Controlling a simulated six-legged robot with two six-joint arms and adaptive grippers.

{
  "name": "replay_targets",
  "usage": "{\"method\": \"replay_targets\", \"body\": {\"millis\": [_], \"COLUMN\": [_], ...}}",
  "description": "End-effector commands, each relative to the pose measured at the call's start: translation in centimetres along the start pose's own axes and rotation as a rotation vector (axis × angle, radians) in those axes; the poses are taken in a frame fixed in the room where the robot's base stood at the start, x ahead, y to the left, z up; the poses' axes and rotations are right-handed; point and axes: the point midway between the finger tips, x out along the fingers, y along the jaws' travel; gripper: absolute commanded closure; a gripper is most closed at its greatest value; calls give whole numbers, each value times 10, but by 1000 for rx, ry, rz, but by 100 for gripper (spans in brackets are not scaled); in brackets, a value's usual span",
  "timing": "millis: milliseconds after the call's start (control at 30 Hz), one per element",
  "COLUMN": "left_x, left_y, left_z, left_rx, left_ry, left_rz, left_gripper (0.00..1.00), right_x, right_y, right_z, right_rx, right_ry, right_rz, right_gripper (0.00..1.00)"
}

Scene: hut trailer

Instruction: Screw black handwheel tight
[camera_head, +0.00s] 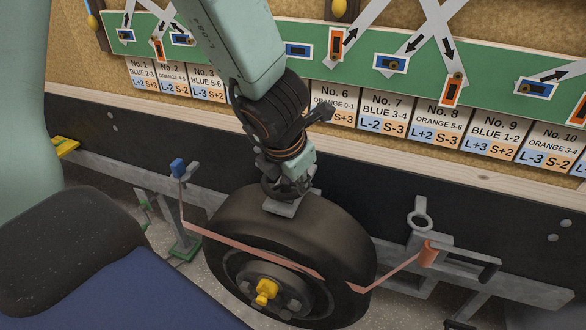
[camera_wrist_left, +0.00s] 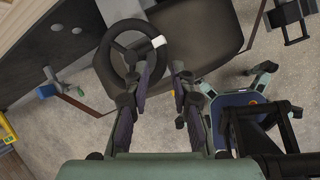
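The black handwheel (camera_wrist_left: 107,62) shows in the left wrist view as a dark ring with spokes and a small white piece on its right side. In the head view I cannot make it out apart from the gripper. In the head view the left gripper (camera_head: 287,188) points down just above the top of the black tyre (camera_head: 320,235). I cannot make out my right gripper.
An orange strap (camera_head: 240,245) crosses the tyre, from a blue-topped lever (camera_head: 178,168) to an orange holder (camera_head: 428,254). A grey ring (camera_head: 419,221) stands right of the tyre. The dark trailer wall (camera_head: 400,190) and a numbered board (camera_head: 460,65) rise behind.

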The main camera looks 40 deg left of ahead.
Motion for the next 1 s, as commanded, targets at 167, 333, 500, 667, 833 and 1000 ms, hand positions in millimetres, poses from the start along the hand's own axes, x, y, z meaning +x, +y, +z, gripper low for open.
{"method": "replay_targets", "body": {"millis": [167,333,500,667,833,1000], "left_x": [-16,-27,-35,-38,-39,-39], "left_y": [0,0,0,0,0,0], "left_z": [1,0,0,0,0,0], "left_rx": [-2,0,1,1,1,1], "left_ry": [-3,-1,-1,0,1,1], "left_rz": [-2,1,0,-1,-2,-2], "left_gripper": [76,76,76,76,76,76], "right_x": [0,0,0,0,0,0], "right_y": [0,0,0,0,0,0], "right_z": [0,0,0,0,0,0], "right_rx": [0,0,0,0,0,0], "right_ry": [0,0,0,0,0,0], "right_rz": [0,0,0,0,0,0], "right_gripper": [100,100,100,100,100,100]}}
